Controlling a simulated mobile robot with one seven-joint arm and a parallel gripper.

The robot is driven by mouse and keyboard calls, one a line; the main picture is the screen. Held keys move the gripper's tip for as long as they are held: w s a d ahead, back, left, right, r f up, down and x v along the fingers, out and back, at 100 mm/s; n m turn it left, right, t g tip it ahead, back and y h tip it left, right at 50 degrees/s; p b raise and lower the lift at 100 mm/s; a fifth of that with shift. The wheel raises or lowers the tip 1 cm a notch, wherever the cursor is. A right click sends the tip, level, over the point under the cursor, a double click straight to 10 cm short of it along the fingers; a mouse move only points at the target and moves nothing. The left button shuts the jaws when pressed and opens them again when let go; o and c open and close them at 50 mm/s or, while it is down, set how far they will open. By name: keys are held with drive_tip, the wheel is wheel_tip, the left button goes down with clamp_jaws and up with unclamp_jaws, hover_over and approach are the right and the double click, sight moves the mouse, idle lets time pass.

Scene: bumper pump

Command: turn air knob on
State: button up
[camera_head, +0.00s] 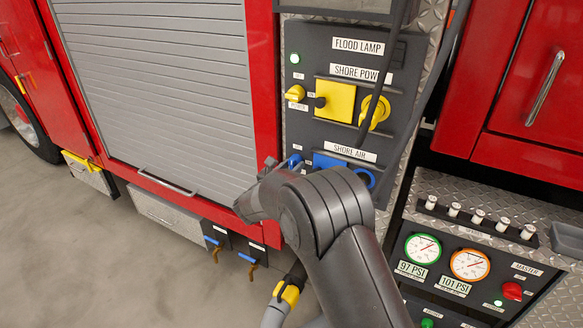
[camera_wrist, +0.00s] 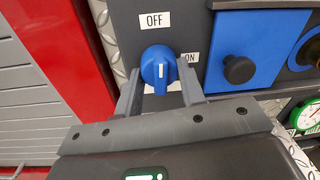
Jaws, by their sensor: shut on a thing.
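The blue air knob (camera_wrist: 158,66) sits on the dark panel, below an OFF label (camera_wrist: 155,20) and left of an ON label (camera_wrist: 190,57) in the wrist view. Its white pointer line stands nearly upright, towards OFF. My gripper (camera_wrist: 161,78) has one finger on each side of the knob and is shut on it. In the head view the knob (camera_head: 295,159) shows only in part, beside the blue SHORE AIR cover (camera_head: 330,161); my wrist and arm hide the area below.
A blue cover with a black knob (camera_wrist: 239,69) is close right of my gripper. Above are the yellow shore power knob (camera_head: 295,93) and yellow cover (camera_head: 336,100). A grey roller shutter (camera_head: 160,80) is at left. Black hoses hang at right.

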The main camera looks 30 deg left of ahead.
drive_tip(key=m, duration=0.3)
drive_tip(key=shift+a+m, duration=0.1)
drive_tip(key=shift+m, duration=0.3)
drive_tip(key=m, duration=0.4)
drive_tip(key=shift+g, duration=0.3)
drive_tip(key=m, duration=0.4)
drive_tip(key=shift+a+r+m+y, duration=0.1)
drive_tip(key=shift+m+y, duration=0.2)
drive_tip(key=shift+m, duration=2)
drive_tip(key=o, duration=1)
drive_tip(key=shift+r, duration=0.15)
drive_tip(key=s, duration=1)
drive_tip(key=shift+s+r, duration=0.3)
drive_tip(key=shift+s, duration=0.1)
